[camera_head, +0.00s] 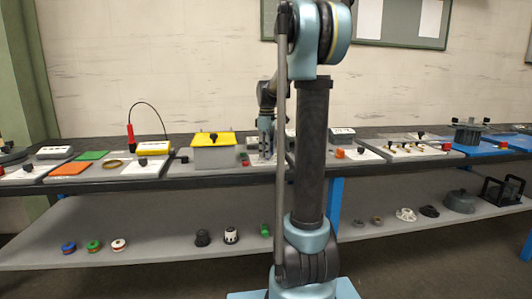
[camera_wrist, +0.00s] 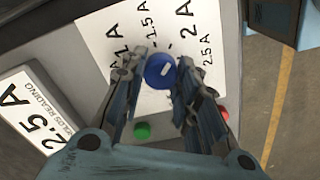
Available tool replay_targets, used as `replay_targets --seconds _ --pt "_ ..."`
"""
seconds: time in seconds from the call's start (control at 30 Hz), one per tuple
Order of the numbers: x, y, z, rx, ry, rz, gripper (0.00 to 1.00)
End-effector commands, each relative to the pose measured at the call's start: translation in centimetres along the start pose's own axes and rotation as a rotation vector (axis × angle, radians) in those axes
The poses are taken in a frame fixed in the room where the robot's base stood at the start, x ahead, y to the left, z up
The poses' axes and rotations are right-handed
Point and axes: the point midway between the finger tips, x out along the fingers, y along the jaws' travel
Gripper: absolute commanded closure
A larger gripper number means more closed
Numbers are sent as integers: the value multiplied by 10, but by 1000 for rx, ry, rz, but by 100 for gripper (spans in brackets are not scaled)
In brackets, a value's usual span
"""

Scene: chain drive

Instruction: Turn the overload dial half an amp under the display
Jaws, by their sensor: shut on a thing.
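In the wrist view, a blue round dial (camera_wrist: 156,80) with a short white mark sits on a white scale plate (camera_wrist: 98,28) printed 1 A, 1.5 A, 2 A and 2.5 A. The mark slants to the upper right, on the 2 A and 2.5 A side; I cannot tell its exact setting. My gripper (camera_wrist: 163,66) is shut on the dial, one finger on each side. The display card (camera_wrist: 38,112) at left reads 2.5 A; part of its wording is cut off. In the head view, my gripper (camera_head: 265,148) is down at the bench, and the dial is hidden.
A green button (camera_wrist: 142,130) and a red button (camera_wrist: 222,112) lie close to my fingers. In the head view, a yellow-topped box (camera_head: 212,140) stands left of my gripper on the bench. Other panels line the bench, and loose parts lie on the shelf (camera_head: 160,245) below.

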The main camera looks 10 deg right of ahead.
Motion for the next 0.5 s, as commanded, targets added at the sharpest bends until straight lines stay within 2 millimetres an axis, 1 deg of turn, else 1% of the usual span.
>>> replay_targets --seconds 0.17,0.2,0.23,0.27,0.5 --pt "0 2 0 2 0 5 95" --pt "-1 2 0 2 -1 5 62" --pt "0 2 0 2 -1 4 55" --pt "0 2 0 2 -1 4 51" --pt "0 1 0 2 0 2 51"
